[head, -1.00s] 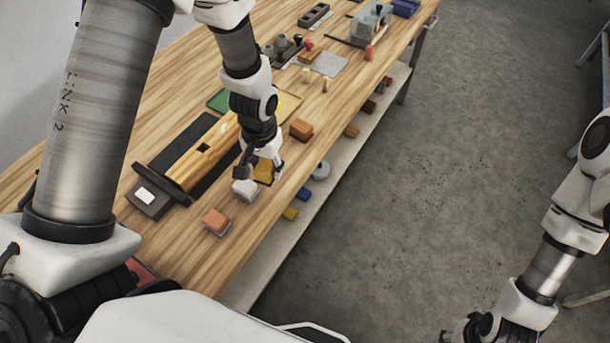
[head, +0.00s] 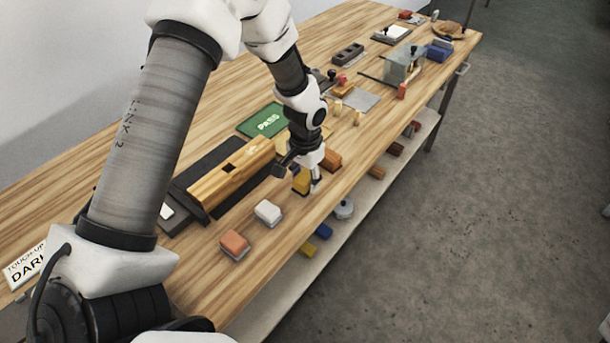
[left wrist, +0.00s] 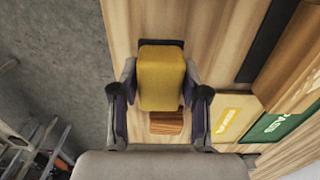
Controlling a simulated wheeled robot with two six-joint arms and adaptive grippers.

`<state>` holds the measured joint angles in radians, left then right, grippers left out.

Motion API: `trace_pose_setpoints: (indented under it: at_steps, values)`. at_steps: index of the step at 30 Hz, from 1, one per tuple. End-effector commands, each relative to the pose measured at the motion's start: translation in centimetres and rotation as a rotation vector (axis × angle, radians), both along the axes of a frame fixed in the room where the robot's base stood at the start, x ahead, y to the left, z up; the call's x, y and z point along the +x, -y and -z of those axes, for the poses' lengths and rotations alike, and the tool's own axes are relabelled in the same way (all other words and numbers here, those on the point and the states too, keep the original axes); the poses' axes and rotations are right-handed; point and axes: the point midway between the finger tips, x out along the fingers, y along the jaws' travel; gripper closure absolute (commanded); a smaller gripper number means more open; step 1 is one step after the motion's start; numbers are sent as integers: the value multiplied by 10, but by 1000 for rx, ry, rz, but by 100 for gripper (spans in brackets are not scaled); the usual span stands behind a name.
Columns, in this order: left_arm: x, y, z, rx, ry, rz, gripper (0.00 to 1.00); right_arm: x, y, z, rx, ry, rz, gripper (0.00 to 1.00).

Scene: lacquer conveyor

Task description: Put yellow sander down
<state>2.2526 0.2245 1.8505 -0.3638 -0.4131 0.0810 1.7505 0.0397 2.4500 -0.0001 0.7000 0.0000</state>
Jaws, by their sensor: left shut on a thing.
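The yellow sander (head: 301,181) is a small block between the fingers of my left gripper (head: 303,178), over the front part of the wooden bench (head: 205,285). The left wrist view shows the yellow sander (left wrist: 161,77) with a finger on each side, so my left gripper (left wrist: 161,105) is shut on it. I cannot tell whether its underside touches the bench. A white sander (head: 268,212) and an orange sander (head: 235,245) sit in a row nearer to me. A brown block (head: 331,160) stands just beyond it. My right gripper is out of view.
A long wooden piece (head: 232,172) lies on a dark mat behind the row. A green PASS card (head: 263,121) lies farther back. Coloured blocks and a grey round item (head: 343,209) sit on the lower shelf. The bench's front edge is close to the sanders.

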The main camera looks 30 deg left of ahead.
Motion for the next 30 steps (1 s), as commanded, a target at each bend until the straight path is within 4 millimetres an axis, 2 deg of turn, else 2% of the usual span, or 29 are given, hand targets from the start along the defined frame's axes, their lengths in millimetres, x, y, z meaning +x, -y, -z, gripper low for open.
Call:
trace_pose_setpoints:
  at_steps: [1, 3, 5, 12, 22, 23, 24, 30]
  values:
    - [10, -8, -2, 0, 1, -4, 93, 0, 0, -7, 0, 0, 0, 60]
    - [20, -15, 0, 0, 1, -2, 93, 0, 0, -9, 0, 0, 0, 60]
    - [24, -18, 3, 0, -1, 0, 93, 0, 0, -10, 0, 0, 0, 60]
    - [25, -18, 36, 0, -3, 1, 93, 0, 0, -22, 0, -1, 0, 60]
    - [25, -18, 43, 0, 0, 1, 93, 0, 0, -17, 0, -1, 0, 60]
    - [25, -18, 42, -1, 0, 1, 44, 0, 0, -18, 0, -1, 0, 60]
    - [25, -18, 41, -1, 0, 1, 30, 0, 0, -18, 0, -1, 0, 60]
    - [25, -18, 41, -1, 0, 1, 30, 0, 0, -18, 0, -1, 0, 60]
